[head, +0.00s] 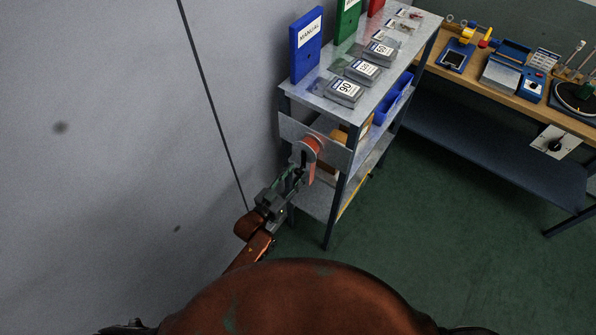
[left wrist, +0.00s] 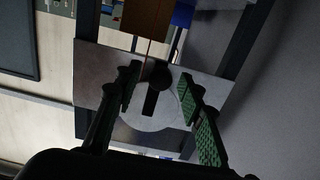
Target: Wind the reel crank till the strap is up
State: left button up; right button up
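The reel (head: 306,151) is mounted on a grey plate (head: 340,157) at the end of the shelf unit. A red-orange strap (head: 312,172) shows around it and hangs a short way below. In the left wrist view, the reel's pale disc (left wrist: 138,121) carries a dark crank arm (left wrist: 149,103) with a round dark knob (left wrist: 158,74). My left gripper (head: 298,174) is in front of the reel. In the left wrist view the green-padded fingers (left wrist: 159,77) are spread, one on each side of the knob, with gaps visible. My right gripper is not in view.
The shelf unit (head: 322,107) holds manuals and several labelled grey boxes, with a blue bin (head: 392,100) below. A grey wall (head: 110,130) stands close on the left. A workbench (head: 500,80) with tools is at the right. Green floor (head: 420,240) between is clear.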

pick_arm(q)
jog(key=shift+w+d, duration=0.4)
jog(key=shift+w, duration=0.15)
jog(key=shift+c, duration=0.6)
grip_shut()
